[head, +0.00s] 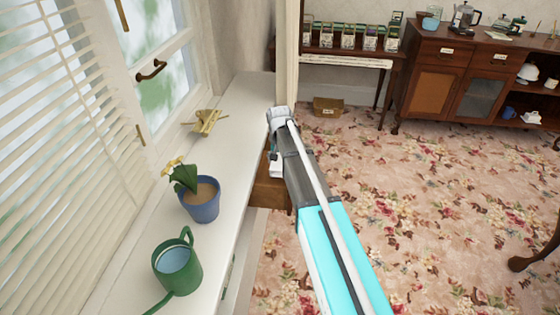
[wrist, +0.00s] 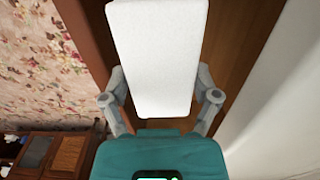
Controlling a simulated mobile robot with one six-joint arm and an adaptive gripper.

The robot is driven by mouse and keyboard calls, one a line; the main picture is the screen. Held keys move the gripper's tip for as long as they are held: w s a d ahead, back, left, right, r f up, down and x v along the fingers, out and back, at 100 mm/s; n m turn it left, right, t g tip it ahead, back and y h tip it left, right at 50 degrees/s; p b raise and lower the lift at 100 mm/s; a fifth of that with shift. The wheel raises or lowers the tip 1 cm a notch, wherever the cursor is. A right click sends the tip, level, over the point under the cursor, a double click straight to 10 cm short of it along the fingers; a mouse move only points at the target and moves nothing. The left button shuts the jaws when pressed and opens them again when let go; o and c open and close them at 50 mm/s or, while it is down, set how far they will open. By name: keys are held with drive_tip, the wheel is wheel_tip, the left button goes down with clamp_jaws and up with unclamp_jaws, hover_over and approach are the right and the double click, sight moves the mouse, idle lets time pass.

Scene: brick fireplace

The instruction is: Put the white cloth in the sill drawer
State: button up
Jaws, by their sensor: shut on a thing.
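The white cloth (wrist: 155,55) fills the middle of the wrist view as a flat, upright, folded piece. My gripper (wrist: 160,88) is shut on it, with one finger at each side edge. Brown wood of the sill drawer (wrist: 238,45) shows behind and beside the cloth. In the head view the wooden sill drawer (head: 270,192) sticks out from under the sill, and my gripper (head: 275,163) is over its far part. Whether the cloth touches the drawer I cannot tell.
On the white sill (head: 236,125) stand a green watering can (head: 178,268), a blue flowerpot with a plant (head: 201,205) and a yellowish object (head: 207,122). A sideboard (head: 465,75) stands at the back right. The flowered carpet (head: 430,200) is largely clear.

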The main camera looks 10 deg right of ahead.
drive_tip(key=shift+f+b, duration=3.9)
drive_tip(key=shift+f, duration=0.3)
drive_tip(key=o, duration=0.8)
drive_tip(key=shift+o, duration=0.2)
drive_tip(key=shift+w+r, duration=0.15)
